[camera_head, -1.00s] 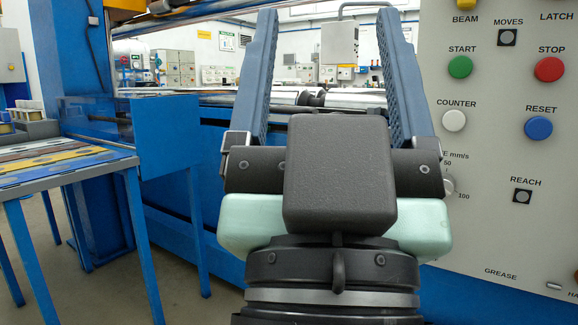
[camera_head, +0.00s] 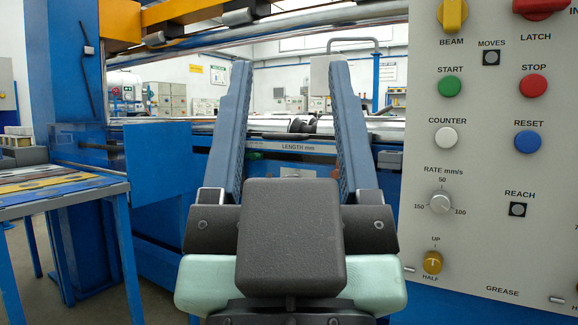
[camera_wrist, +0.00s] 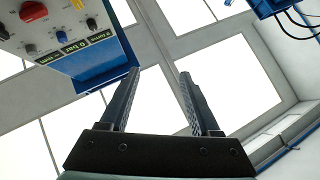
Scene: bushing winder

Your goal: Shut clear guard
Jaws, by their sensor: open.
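My gripper (camera_head: 290,63) is open and empty, with its two long blue-grey fingers pointing up and forward. It also shows in the wrist view (camera_wrist: 159,73), with nothing between the fingers. In the head view it stands in front of the blue winder (camera_head: 290,148), left of the control panel. I cannot make out the clear guard for certain. A bent grey tube (camera_head: 352,41) and a pale box (camera_head: 319,75) show behind the right finger.
The grey control panel (camera_head: 490,190) with knobs and buttons stands close on the right; it also shows in the wrist view (camera_wrist: 75,35). A blue-legged table (camera_head: 60,196) stands at left. An orange beam (camera_head: 205,14) spans the top left.

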